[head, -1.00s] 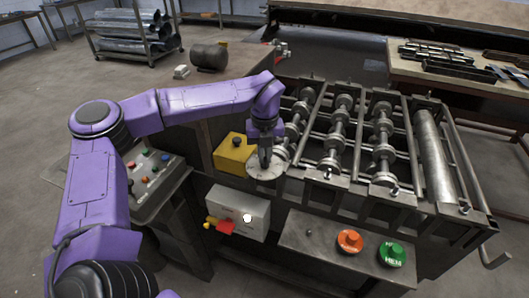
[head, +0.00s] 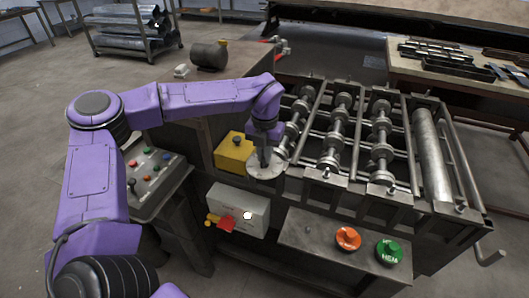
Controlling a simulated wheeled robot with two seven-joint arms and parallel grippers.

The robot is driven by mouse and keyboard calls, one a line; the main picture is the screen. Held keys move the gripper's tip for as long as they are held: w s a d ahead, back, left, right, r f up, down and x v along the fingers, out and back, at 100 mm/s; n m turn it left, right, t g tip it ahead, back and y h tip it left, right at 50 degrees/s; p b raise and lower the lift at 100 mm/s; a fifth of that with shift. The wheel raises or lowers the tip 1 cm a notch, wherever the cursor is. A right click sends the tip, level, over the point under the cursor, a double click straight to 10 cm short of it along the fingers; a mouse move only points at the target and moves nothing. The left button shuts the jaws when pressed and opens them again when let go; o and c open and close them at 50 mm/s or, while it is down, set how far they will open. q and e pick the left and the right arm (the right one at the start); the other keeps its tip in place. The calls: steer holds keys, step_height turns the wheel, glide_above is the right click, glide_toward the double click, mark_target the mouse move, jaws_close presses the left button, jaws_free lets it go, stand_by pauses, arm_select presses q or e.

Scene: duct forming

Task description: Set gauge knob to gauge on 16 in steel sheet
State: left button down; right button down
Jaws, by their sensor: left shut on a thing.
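The gauge knob dial (head: 266,171) is a pale round disc at the left end of the roll forming machine (head: 345,150). My left gripper (head: 264,160) points down over the disc and is shut on the knob at its middle. The knob itself is mostly hidden by the fingers, and the dial's marks are too small to read. No steel sheet that I can tell apart shows near the dial. My right gripper is not in view.
A yellow box (head: 234,151) stands close left of the dial. Below are a grey box with a red-and-yellow switch (head: 225,222), an orange button (head: 348,238) and a green button (head: 390,251). A button console (head: 155,170) stands at left.

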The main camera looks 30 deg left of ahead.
arm_select(q)
steer(key=c, duration=1.2)
jaws_free()
steer(key=shift+r, duration=0.1)
step_height(320, 180, up, 10)
steer(key=b, duration=0.2)
steer(key=shift+r+b, duration=0.2)
steer(key=shift+b, duration=0.1)
